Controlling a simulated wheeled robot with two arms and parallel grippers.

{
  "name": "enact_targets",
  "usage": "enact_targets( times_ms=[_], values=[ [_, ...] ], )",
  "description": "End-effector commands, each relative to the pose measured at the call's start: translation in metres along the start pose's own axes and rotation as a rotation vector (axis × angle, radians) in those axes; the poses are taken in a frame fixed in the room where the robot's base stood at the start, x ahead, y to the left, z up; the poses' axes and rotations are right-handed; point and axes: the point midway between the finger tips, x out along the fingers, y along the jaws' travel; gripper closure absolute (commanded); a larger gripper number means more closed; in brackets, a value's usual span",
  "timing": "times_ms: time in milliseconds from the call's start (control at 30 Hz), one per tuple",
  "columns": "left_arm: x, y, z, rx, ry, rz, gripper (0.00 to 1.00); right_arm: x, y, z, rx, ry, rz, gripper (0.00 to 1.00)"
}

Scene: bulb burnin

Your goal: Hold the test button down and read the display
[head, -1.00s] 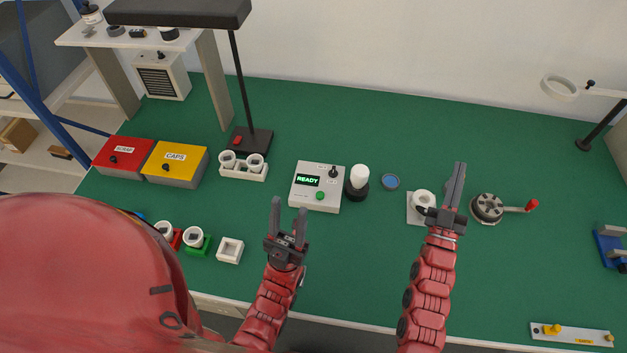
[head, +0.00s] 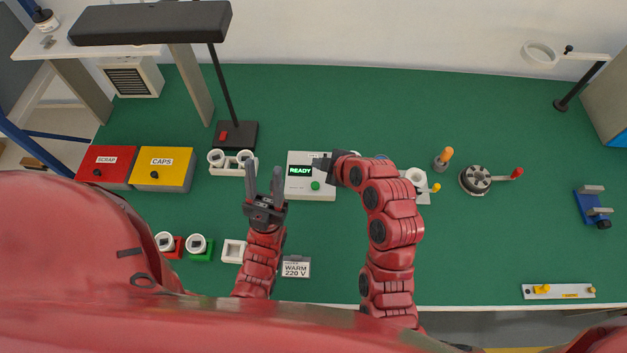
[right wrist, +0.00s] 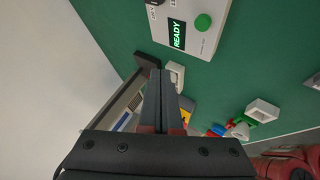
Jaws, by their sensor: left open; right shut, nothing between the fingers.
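The white test box (head: 300,192) stands on the green bench, with a lit display (head: 300,170) that reads READY in green. Its round green test button (head: 316,186) shows uncovered below and right of the display; it also shows in the right wrist view (right wrist: 203,22). My right gripper (head: 318,163) is shut and empty, over the top right of the box in the head view, hiding part of its upper face. I cannot tell its height above the box. My left gripper (head: 264,175) is open and empty, left of the box.
A card (head: 296,267) reading WARM 220 V shows near the front. My right arm hides the area right of the box. A crank reel (head: 475,179) stands farther right.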

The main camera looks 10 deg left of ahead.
Motion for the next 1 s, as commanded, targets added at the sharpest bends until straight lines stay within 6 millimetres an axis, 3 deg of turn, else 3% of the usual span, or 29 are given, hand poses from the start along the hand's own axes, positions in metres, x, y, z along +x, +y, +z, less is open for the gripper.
enact_targets(
  times_ms=[367, 767, 800, 1000],
  values=[
    [0.001, 0.0, 0.0, 0.0, 0.0, 0.0, 0.55, 0.007, -0.004, 0.005, 0.005, 0.0, 0.001, 1.0],
    [0.003, 0.0, -0.001, 0.0, 0.0, 0.0, 0.55, 0.044, -0.031, 0.032, 0.005, 0.0, 0.003, 1.0],
    [-0.009, 0.0, 0.002, 0.0, 0.0, 0.0, 0.55, 0.052, -0.036, 0.038, 0.003, 0.0, 0.005, 1.0],
    [-0.023, 0.001, 0.004, 0.0, 0.0, 0.0, 0.55, 0.061, -0.043, 0.044, 0.003, 0.0, 0.005, 1.0]
  ],
)
